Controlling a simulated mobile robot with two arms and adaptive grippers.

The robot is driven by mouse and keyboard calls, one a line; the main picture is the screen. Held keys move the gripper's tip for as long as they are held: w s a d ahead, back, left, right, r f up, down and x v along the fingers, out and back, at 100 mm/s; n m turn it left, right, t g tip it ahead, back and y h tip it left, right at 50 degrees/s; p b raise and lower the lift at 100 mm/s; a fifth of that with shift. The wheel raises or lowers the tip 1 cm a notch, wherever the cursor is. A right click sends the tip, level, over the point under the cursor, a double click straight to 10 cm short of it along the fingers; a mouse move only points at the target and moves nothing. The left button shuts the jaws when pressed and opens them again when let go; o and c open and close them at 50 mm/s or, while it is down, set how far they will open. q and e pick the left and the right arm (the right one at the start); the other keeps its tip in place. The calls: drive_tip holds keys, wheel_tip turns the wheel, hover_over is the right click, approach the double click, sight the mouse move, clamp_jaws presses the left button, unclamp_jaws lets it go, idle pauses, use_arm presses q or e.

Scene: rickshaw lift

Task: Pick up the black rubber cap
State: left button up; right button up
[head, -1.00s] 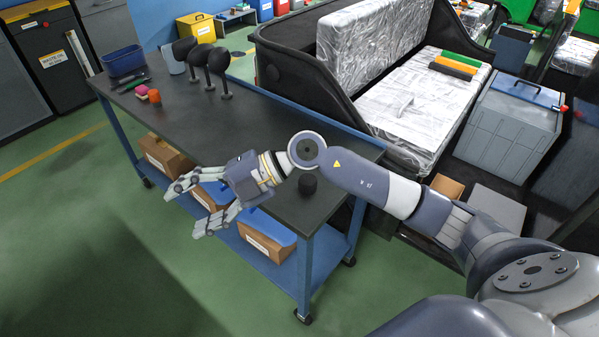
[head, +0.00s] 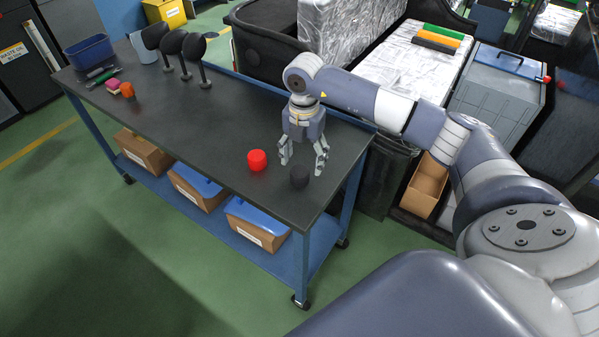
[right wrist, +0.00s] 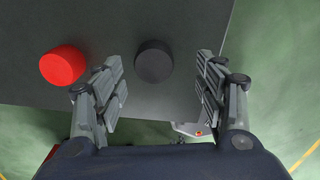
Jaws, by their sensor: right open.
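The black rubber cap (head: 299,177) is a short dark cylinder standing on the dark workbench top (head: 215,130) near its front right corner. My right gripper (head: 302,168) points down above the bench with its fingers spread, open and empty, close to the cap. In the right wrist view the cap (right wrist: 153,62) shows between the two fingers (right wrist: 162,85), a little beyond their tips, with no finger seen touching it. A red cap (head: 257,160) stands to its left, and it also shows left of the fingers in the right wrist view (right wrist: 63,65). My left gripper is out of view.
A blue bin (head: 88,52), pink and orange pieces (head: 127,90) and several black paddle-shaped parts (head: 192,50) stand at the bench's far left. Boxes (head: 258,222) sit on the lower shelf. A foil-wrapped seat (head: 400,75) is behind the bench. The bench middle is clear.

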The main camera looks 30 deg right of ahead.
sight(300, 171)
drive_tip(key=f, duration=0.3)
drive_tip(key=f+p, duration=0.1)
drive_tip(key=shift+w+a+f, duration=0.15)
drive_tip(key=shift+w+a, duration=0.05)
drive_tip(key=shift+a, duration=0.2)
drive_tip(key=shift+f, duration=0.55)
drive_tip(key=c, duration=0.9)
